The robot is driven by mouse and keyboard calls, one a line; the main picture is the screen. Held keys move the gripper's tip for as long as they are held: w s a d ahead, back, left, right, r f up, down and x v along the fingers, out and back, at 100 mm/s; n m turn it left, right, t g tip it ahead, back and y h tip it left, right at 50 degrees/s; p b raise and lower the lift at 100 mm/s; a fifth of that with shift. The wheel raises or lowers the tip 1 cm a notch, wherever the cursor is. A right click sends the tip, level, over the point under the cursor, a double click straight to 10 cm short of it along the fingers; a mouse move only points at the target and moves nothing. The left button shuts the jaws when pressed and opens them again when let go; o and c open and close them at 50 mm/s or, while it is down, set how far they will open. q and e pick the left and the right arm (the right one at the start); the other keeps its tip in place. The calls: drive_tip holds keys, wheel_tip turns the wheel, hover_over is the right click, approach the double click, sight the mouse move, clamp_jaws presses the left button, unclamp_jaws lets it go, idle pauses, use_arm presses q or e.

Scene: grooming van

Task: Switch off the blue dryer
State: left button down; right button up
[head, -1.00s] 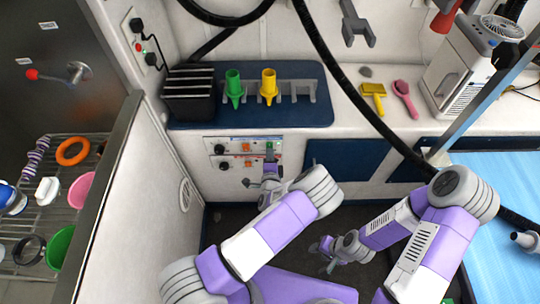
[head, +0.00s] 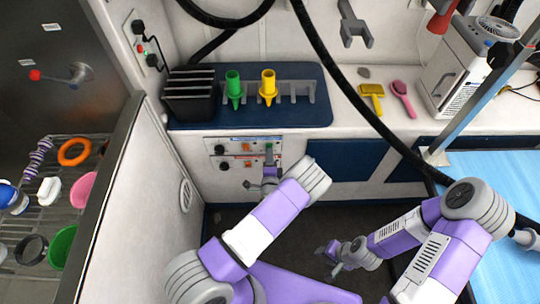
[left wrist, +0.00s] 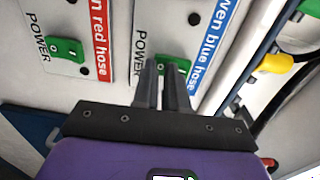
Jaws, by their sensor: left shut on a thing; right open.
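The blue dryer's panel (head: 230,145), with a blue label line, is the upper of two on the white cabinet front. In the left wrist view its label (left wrist: 208,45) ends in "blue hose". Its green POWER switch (left wrist: 177,62) is partly hidden by my fingers. My left gripper (head: 269,160) is at this switch, its fingertips (left wrist: 163,68) shut on it. I cannot tell which way the switch is set. The red-hose panel (head: 230,162) is below, with its own green switch (left wrist: 65,50). My right gripper (head: 325,248) is open and empty, low over the floor.
A green nozzle (head: 233,88) and a yellow nozzle (head: 268,86) stand in a rack on the counter above. A black hose (head: 345,90) hangs in front of the counter. A blue-topped table (head: 500,180) is at the right, and a wire rack (head: 40,215) at the left.

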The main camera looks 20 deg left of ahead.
use_arm(q)
drive_tip(key=shift+w+a+r, duration=0.15)
drive_tip(key=shift+w+r, duration=0.05)
drive_tip(key=shift+w, duration=0.1)
idle(0.4)
drive_tip(key=f+p+v, duration=0.3)
drive_tip(key=v, duration=1.1)
drive_tip(key=shift+s, duration=0.3)
drive_tip(key=shift+f, duration=0.1)
